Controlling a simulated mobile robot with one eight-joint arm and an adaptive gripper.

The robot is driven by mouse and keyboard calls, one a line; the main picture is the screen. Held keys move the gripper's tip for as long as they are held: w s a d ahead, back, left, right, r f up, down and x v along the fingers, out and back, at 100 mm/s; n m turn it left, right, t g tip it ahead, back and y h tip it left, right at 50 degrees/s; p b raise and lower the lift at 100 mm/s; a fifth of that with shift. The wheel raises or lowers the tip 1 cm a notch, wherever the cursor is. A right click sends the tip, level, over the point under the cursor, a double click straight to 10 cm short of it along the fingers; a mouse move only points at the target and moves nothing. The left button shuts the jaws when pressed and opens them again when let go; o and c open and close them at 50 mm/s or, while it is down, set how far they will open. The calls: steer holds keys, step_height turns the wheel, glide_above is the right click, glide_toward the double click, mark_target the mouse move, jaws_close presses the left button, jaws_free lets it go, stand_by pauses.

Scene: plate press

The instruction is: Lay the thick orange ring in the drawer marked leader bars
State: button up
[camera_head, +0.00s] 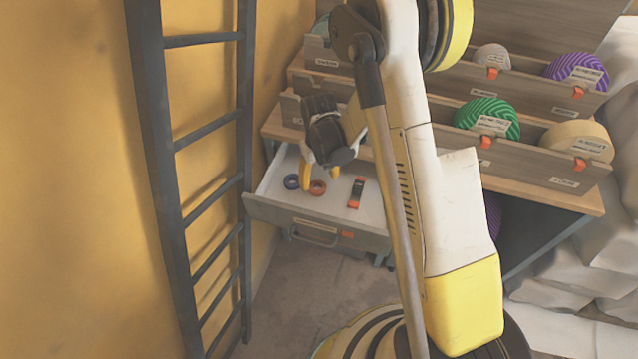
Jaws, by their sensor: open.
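An orange ring (318,193) lies on the pale floor of an open drawer (330,227) under the wooden bench; its thickness is hard to judge from here. My gripper (318,178) is open, pointing down over the drawer just above or around the orange ring; I cannot tell whether it touches it. Nothing shows held in it. The drawer front has a handle and a small orange tag, but no marking is readable. The drawer's right part is hidden behind my arm.
A blue ring (291,182) lies just left of the orange one. A dark bar with orange ends (356,192) lies to the right. Wooden bins on the bench hold a green roll (487,112) and other rolls. A dark ladder (180,180) stands left.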

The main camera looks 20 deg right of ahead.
steer(key=s+r+t+p, duration=0.1)
steer(key=s+r+t, duration=0.15)
steer(key=r, duration=0.95)
steer(key=s+r+t+p, duration=0.1)
steer(key=s+r, duration=0.3)
steer(key=r, duration=0.9)
steer(key=s+r+m+t, duration=0.1)
steer(key=s+r+t, duration=0.2)
steer(key=s, duration=0.9)
step_height(320, 180, up, 3)
steer(key=shift+s+r+m+t, duration=0.1)
steer(key=shift+s+m+t, duration=0.2)
steer(key=shift+m+t, duration=0.1)
steer(key=shift+a, duration=0.1)
steer(key=shift+c, duration=0.2)
